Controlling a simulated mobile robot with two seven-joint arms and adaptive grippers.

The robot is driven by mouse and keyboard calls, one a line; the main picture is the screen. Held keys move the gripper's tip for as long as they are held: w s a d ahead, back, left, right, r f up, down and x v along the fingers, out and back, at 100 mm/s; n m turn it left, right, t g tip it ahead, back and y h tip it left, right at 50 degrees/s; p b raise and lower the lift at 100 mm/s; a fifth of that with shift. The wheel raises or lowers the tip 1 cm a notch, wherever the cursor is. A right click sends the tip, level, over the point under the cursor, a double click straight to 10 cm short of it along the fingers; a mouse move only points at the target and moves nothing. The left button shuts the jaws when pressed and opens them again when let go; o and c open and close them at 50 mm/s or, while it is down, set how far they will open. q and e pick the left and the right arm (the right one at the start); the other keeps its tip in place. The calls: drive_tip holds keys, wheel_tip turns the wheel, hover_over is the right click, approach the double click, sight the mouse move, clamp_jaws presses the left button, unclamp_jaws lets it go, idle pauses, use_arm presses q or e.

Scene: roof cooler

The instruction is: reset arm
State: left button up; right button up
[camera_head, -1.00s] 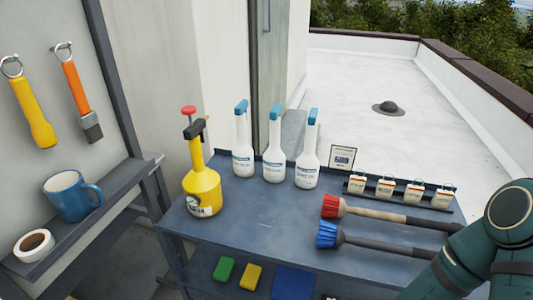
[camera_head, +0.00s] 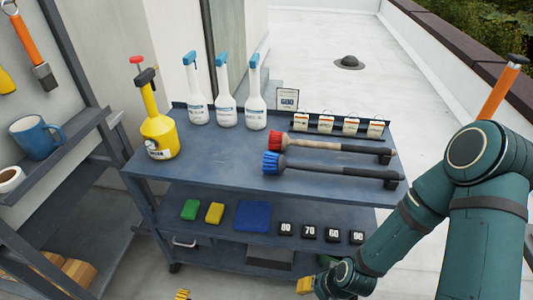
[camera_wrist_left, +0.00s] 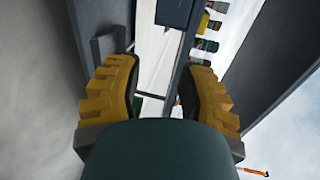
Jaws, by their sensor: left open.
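My left gripper (camera_wrist_left: 157,88) is open in the left wrist view, its ridged yellow fingers wide apart. I see nothing held between them. In the head view only a small yellow tip of my left gripper (camera_head: 183,295) shows at the bottom edge, below the cart. My right arm bends down on the right side. A yellow part of my right gripper (camera_head: 305,286) shows near the bottom, beside the cart's lower shelf. Its jaw opening is hidden.
The blue-grey cart (camera_head: 200,172) holds a yellow sprayer (camera_head: 158,132), white bottles (camera_head: 226,110), a red brush (camera_head: 278,142) and a blue brush (camera_head: 272,162). Sponges and number blocks lie below. A shelf with a blue mug (camera_head: 36,138) stands left. An orange handle (camera_head: 497,95) rises behind my right arm.

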use_arm(q)
drive_tip(key=s+d+r+m+g+h, duration=0.2)
drive_tip(key=d+r+m+g+h, duration=0.4)
drive_tip(key=d+m, duration=0.55)
drive_tip(key=s+d+r+m+g+h, duration=0.1)
drive_tip(key=d+r+m+g+h, duration=0.35)
drive_tip(key=d+m+g, duration=0.75)
wheel_tip(320, 180, up, 16)
drive_tip(key=m+t+y, duration=0.4)
drive_tip(key=m+y, duration=0.3)
drive_tip(key=m, duration=2.1)
drive_tip(key=shift+a+r+y, duration=0.15)
drive_tip(key=shift+a+y, duration=0.2)
